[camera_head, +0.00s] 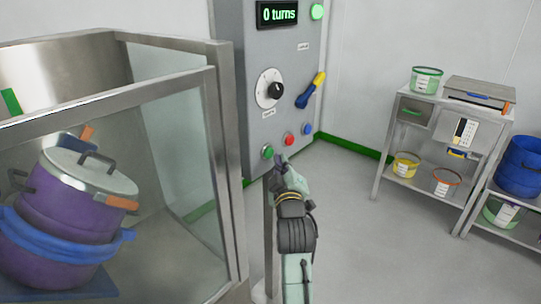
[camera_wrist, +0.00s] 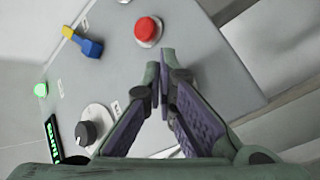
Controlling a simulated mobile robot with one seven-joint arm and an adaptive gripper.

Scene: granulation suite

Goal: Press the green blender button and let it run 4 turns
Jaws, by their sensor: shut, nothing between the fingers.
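The grey control panel (camera_head: 245,55) carries a green button (camera_head: 267,152) at its lower left, with a red button (camera_head: 289,139) and a blue button (camera_head: 307,129) to its right. The display (camera_head: 278,14) reads "0 turns". My gripper (camera_head: 281,161) is shut and empty, its tips just right of and below the green button in the head view. In the wrist view, my fingertips (camera_wrist: 166,53) are next to the red button (camera_wrist: 148,30). The green button does not show there, seemingly hidden behind the fingers. I cannot tell whether the tips touch the panel.
A lit green lamp (camera_head: 317,11), a dial knob (camera_head: 270,88) and a yellow-and-blue lever (camera_head: 311,90) are on the panel. Left is a glass-and-metal enclosure (camera_head: 222,180) with a tilted purple drum (camera_head: 70,215). Right are shelves (camera_head: 382,150) with tubs. The floor between is clear.

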